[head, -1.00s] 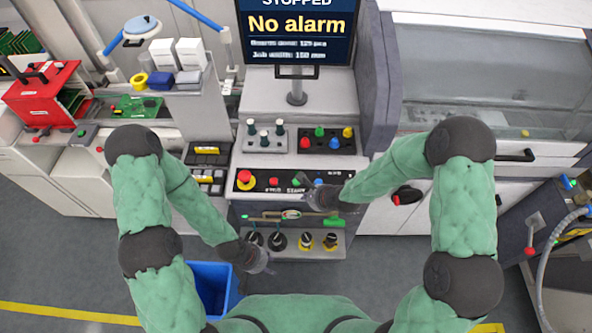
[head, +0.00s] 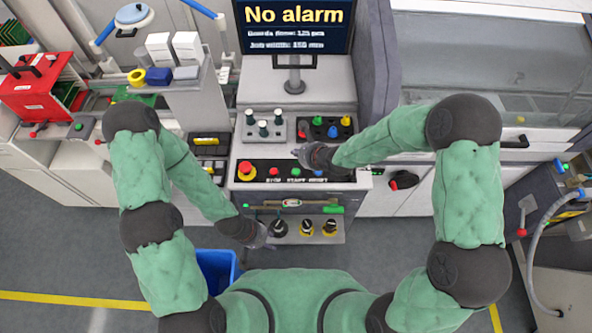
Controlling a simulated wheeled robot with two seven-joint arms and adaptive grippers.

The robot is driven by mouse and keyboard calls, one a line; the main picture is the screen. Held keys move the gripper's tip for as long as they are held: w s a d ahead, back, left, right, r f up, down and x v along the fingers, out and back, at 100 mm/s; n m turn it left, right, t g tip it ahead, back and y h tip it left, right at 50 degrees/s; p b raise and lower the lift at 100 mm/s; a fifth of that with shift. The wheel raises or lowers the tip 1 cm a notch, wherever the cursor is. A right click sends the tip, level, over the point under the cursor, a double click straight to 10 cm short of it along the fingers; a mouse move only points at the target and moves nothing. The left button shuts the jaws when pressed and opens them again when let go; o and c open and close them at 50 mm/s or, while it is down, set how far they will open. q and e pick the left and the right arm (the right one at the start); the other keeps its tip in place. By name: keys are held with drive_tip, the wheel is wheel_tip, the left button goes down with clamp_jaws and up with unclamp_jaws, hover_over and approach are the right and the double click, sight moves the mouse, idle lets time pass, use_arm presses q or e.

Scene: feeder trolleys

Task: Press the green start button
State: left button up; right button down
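The green start button (head: 296,172) sits on the black strip of the control panel (head: 288,181), above the label START, to the right of a red button (head: 274,171). My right gripper (head: 303,153) is over the panel, just behind the green button in the picture, and appears apart from it. Its fingers are too small to tell whether they are open or shut. My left gripper (head: 266,240) hangs low in front of the console, away from the buttons. Its fingers are also unclear.
A large red mushroom button (head: 246,170) is at the panel's left end. Behind are a box of joysticks (head: 264,128) and a box of coloured knobs (head: 325,128). The screen (head: 296,28) reads "No alarm". A blue bin (head: 215,272) stands below my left arm.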

drive_tip(key=b, duration=0.7)
hover_over(298, 172)
drive_tip(key=shift+s+f, duration=0.1)
drive_tip(key=shift+f, duration=4.3)
drive_tip(key=shift+f+b, duration=0.15)
drive_tip(key=shift+b, duration=0.15)
drive_tip(key=shift+f, duration=0.3)
